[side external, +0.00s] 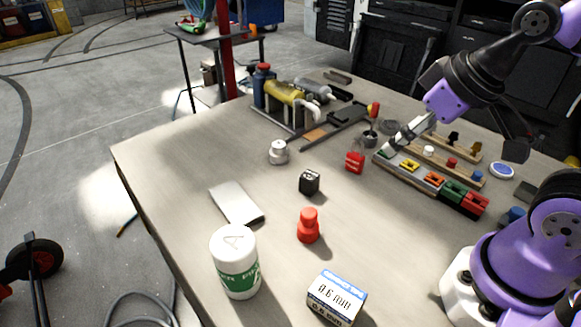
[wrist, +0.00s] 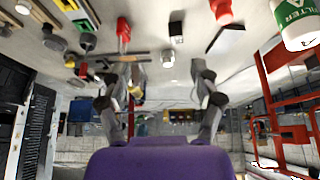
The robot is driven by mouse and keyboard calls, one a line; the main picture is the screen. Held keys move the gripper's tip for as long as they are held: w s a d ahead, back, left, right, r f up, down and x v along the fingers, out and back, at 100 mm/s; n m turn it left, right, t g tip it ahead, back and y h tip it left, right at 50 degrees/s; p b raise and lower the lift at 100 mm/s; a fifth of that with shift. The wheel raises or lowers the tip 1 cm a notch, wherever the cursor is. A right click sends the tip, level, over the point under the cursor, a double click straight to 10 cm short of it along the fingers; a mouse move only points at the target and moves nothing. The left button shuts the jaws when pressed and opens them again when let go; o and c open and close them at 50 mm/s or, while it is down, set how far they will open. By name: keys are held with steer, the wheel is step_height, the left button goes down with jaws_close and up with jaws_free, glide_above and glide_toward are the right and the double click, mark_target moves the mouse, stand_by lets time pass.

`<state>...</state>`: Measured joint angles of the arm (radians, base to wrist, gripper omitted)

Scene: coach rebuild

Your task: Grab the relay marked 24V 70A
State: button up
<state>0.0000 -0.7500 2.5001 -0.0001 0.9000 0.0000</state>
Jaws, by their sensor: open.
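A small black cube (side external: 309,181) with pale marks on its face stands on the open middle of the table; it may be the relay, but I cannot read its marking. A black block in the wrist view (wrist: 177,27) looks like the same cube. A small red block (side external: 355,161) stands behind it to the right, its marking also unreadable. My gripper (side external: 390,147) is open and empty, beyond the cube and to its right, near the row of coloured blocks. In the wrist view its two fingers (wrist: 153,74) are spread apart, with the cube beyond them.
A red bottle (side external: 308,226), white-and-green canister (side external: 236,264), blue-and-white box (side external: 336,297) and flat grey plate (side external: 236,204) stand nearer. A silver knob (side external: 278,152) and yellow-tank machine (side external: 284,95) are behind. A rail of coloured blocks (side external: 434,181) lies right. Table around the cube is clear.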

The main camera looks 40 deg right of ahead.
steer(key=n+g, duration=0.2)
steer(key=g, duration=0.4)
glide_toward(308, 174)
steer(key=shift+d+f, duration=0.15)
steer(key=shift+d, duration=0.05)
step_height(308, 174, down, 5)
steer(key=shift+r, duration=0.15)
steer(key=f, duration=0.5)
steer(key=shift+s+a+f, duration=0.15)
steer(key=shift+a+f, duration=0.1)
steer(key=shift+f, duration=0.15)
jaws_close()
